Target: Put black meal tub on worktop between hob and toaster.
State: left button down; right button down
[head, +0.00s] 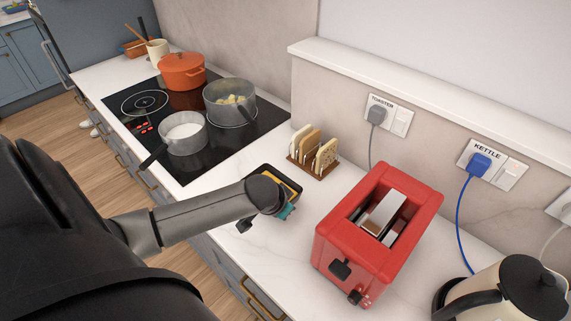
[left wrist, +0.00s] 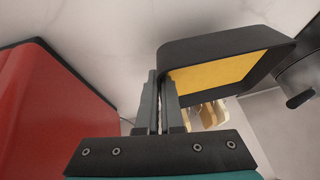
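The black meal tub (head: 288,178) is a small dark tray-like tub with yellow contents. It is over the worktop (head: 225,180) between the hob (head: 198,166) and the red toaster (head: 378,235), partly hidden by my arm in the head view. My left gripper (head: 286,211) is at its near, toaster-side edge. In the left wrist view my left gripper's fingers (left wrist: 160,76) are close together at the side wall of the tub (left wrist: 215,45) and look shut on it. I cannot tell whether the tub's base touches the worktop. My right gripper is not in view.
A toast rack (head: 313,152) stands just behind the tub by the wall. Pans (head: 184,133) and an orange pot (head: 182,71) are on the hob. A kettle (head: 505,290) stands right of the toaster. Bare worktop lies between tub and toaster.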

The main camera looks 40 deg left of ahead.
aim_at(286, 224)
pick_arm(q)
jog(key=shift+w+f+b, duration=0.1)
jog(key=shift+f+b, duration=0.3)
jog(key=shift+f, duration=1.8)
jog(key=shift+f, duration=0.1)
jog(key=c, duration=1.5)
grip_release()
jog(key=shift+f, duration=0.1)
jog(key=o, duration=0.4)
jog(key=shift+r, duration=0.25)
jog(key=p+v, duration=0.2)
jog(key=v, duration=1)
jog(key=shift+p, duration=0.35)
